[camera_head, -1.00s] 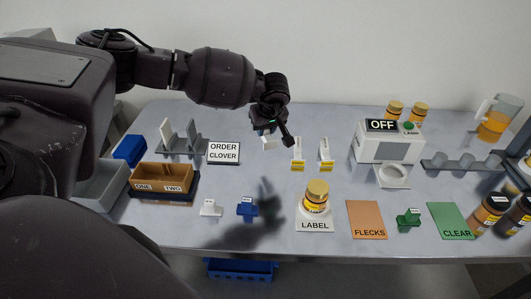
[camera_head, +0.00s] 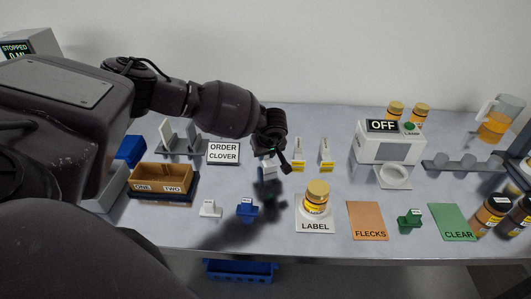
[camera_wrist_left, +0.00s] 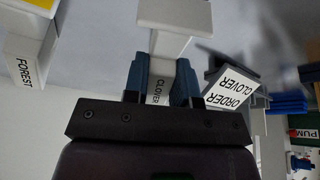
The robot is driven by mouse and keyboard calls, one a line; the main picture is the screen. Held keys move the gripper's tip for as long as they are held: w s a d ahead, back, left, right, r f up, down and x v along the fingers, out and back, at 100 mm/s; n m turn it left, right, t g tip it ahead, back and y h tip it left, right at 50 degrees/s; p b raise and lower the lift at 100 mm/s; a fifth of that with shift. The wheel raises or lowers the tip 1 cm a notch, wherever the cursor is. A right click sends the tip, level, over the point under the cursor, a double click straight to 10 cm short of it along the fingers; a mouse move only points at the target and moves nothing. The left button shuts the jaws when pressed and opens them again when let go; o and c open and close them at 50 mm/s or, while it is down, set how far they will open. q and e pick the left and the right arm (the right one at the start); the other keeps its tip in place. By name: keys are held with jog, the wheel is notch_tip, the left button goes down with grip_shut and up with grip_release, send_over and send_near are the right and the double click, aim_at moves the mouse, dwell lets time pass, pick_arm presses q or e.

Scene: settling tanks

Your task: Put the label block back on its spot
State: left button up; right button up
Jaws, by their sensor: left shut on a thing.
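My left gripper (camera_head: 268,172) is shut on a white label block (camera_wrist_left: 160,88) with CLOVER on it, seen between the blue fingers in the left wrist view. The block reaches out past the fingertips. In the head view my wrist hides much of it, and it is held low over the table, left of two white blocks with yellow labels, a nearer one (camera_head: 298,153) and a farther right one (camera_head: 326,153). One in the wrist view reads FOREST (camera_wrist_left: 25,65). The block's contact with the table cannot be told. My right gripper is not seen.
A brown tray (camera_head: 162,178) is front left. A jar (camera_head: 316,196) stands on the LABEL pad (camera_head: 314,226). A white OFF machine (camera_head: 390,146) is on the right.

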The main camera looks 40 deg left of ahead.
pick_arm(q)
jog(key=shift+f, duration=0.15)
jog(key=o, duration=0.8)
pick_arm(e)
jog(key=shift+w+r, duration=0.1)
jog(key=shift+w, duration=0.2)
pick_arm(q)
jog(key=shift+o, duration=0.2)
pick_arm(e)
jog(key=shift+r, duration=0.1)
